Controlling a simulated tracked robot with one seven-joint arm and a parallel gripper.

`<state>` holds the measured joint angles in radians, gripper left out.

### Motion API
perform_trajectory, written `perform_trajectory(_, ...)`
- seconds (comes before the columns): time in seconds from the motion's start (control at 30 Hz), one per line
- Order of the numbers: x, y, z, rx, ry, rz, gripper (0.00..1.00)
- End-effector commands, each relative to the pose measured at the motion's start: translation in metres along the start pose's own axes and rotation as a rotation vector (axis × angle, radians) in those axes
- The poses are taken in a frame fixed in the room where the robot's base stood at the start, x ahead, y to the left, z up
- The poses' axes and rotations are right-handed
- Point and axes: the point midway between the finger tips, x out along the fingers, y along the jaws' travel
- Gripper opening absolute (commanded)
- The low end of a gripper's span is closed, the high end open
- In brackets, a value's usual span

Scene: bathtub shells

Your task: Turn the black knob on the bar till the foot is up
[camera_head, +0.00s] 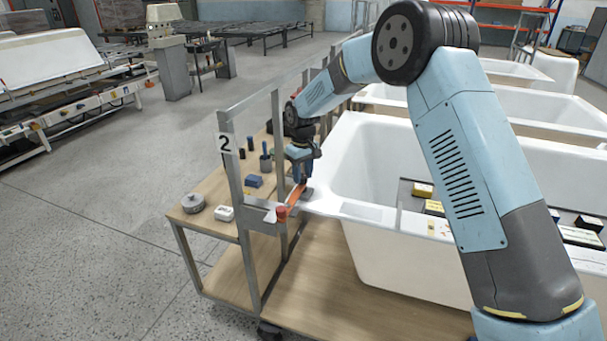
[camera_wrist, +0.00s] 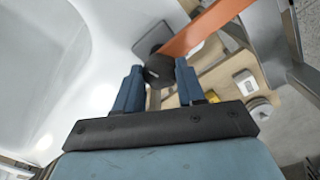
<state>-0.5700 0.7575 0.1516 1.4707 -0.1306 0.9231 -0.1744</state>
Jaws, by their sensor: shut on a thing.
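The orange bar (camera_head: 294,196) runs from the post frame to the rim of the white bathtub (camera_head: 390,270). It also shows in the wrist view (camera_wrist: 205,27). The black knob (camera_wrist: 158,72) is at the bar's tub end, between the blue fingers of my gripper (camera_wrist: 160,66). My gripper is shut on the knob. In the head view my gripper (camera_head: 301,172) points down over the bar's end and hides the knob. A grey foot plate (camera_wrist: 149,37) lies at the tub rim below the knob; I cannot tell whether it touches the rim.
A metal post frame with a "2" sign (camera_head: 226,144) stands beside the tub. A wooden side shelf (camera_head: 215,190) holds a round grey part (camera_head: 193,203), a white block (camera_head: 224,213) and a blue block (camera_head: 254,181). Boxes sit on a dark tray (camera_head: 411,205) across the tub.

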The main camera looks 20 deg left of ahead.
Motion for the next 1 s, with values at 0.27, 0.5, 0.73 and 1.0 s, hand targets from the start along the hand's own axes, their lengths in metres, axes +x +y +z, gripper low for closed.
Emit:
perform_trajectory(0.27,-0.0004,0.0020,0.0000,-0.258,0.001,0.000,0.08)
perform_trajectory(0.5,-0.0004,0.0022,-0.0004,-0.487,0.002,0.000,0.08)
perform_trajectory(0.73,0.0000,0.0025,-0.0005,-0.704,0.001,0.000,0.08)
perform_trajectory(1.0,-0.0001,0.0034,-0.0007,-0.961,0.001,0.000,0.08)
